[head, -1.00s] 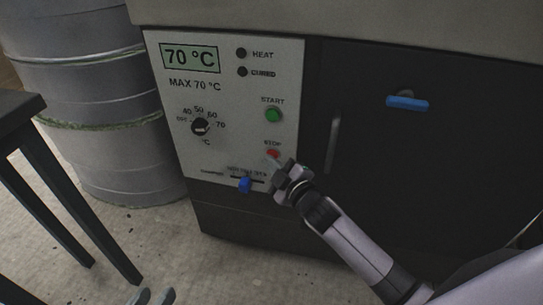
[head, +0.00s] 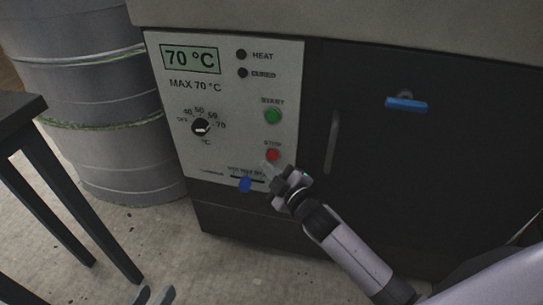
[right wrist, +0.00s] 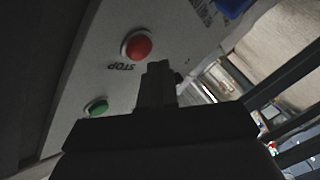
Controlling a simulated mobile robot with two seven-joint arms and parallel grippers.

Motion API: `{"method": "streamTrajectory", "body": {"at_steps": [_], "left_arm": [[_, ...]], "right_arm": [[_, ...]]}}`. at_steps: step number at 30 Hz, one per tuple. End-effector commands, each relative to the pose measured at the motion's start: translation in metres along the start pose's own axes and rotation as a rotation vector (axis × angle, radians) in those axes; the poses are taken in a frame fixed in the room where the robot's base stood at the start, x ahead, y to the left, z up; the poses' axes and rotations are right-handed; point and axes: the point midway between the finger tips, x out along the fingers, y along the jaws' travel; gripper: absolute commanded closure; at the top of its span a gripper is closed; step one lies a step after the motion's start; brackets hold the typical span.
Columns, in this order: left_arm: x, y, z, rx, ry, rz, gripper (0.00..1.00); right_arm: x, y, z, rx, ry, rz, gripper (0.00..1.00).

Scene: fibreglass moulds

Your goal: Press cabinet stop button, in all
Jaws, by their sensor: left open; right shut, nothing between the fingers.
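The red stop button (head: 272,155) sits low on the pale control panel (head: 180,100) of the dark cabinet, under the word STOP. In the right wrist view the button (right wrist: 136,45) shows whole and uncovered, up and left of my fingertips. My right gripper (head: 268,170) is shut and empty, its tips just below the button in the head view and apart from it in the right wrist view (right wrist: 158,68).
The green START button (head: 273,116) is above the stop button. A blue slider knob (head: 245,184) is to the lower left. The panel also has a dial (head: 201,127) and a display (head: 190,59) reading 70 °C. A drum (head: 90,110) and a dark table (head: 30,150) stand left.

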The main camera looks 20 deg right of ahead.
Motion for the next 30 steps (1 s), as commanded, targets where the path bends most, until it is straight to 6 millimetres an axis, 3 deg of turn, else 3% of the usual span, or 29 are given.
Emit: {"method": "streamTrajectory", "body": {"at_steps": [15, 30], "left_arm": [[-0.004, 0.003, -0.010, -0.004, -0.001, -0.001, 0.57], [-0.004, 0.003, -0.010, -0.005, -0.001, -0.001, 0.57]], "right_arm": [[-0.032, -0.023, -0.024, 0.002, 0.000, -0.001, 1.00], [-0.034, -0.025, -0.025, 0.000, 0.000, 0.000, 1.00]]}}
